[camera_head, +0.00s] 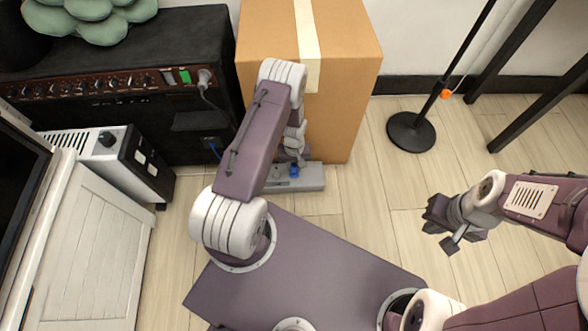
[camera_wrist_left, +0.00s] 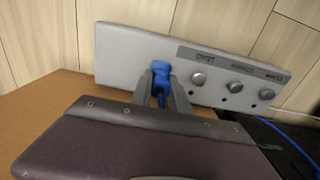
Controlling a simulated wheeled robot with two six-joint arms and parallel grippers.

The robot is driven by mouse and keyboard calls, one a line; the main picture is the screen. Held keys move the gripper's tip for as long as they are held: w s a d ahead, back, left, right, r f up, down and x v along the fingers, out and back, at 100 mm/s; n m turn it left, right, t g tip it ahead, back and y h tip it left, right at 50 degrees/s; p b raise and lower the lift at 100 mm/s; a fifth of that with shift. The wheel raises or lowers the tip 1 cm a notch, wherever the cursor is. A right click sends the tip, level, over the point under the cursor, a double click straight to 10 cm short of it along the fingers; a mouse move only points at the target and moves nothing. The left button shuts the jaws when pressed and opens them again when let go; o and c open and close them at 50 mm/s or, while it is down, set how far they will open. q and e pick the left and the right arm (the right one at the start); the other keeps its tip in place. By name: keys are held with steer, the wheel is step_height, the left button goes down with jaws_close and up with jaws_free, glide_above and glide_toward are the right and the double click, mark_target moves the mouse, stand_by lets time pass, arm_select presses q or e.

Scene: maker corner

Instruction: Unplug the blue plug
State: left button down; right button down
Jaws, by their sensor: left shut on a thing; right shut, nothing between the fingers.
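The blue plug (camera_wrist_left: 161,68) is at the lower edge of the grey panel (camera_wrist_left: 125,55) in the left wrist view. My left gripper (camera_wrist_left: 161,88) is shut on it, one finger on each side. The plug touches or overlaps the panel in the picture; I cannot tell how deep it sits. In the head view the plug (camera_head: 294,171) shows as a small blue spot on the grey unit (camera_head: 310,178) on the floor, with my left gripper (camera_head: 296,160) over it, partly hidden by my arm. My right gripper (camera_head: 440,226) is shut and empty, away to the right.
A cardboard box (camera_head: 345,60) stands right behind the grey unit. A round black stand base (camera_head: 411,132) is at right. The floor between is clear.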

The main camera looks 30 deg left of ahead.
mark_target(294, 165)
arm_select(q)
steer(key=shift+r+p, duration=1.6)
steer(key=shift+r, duration=0.3)
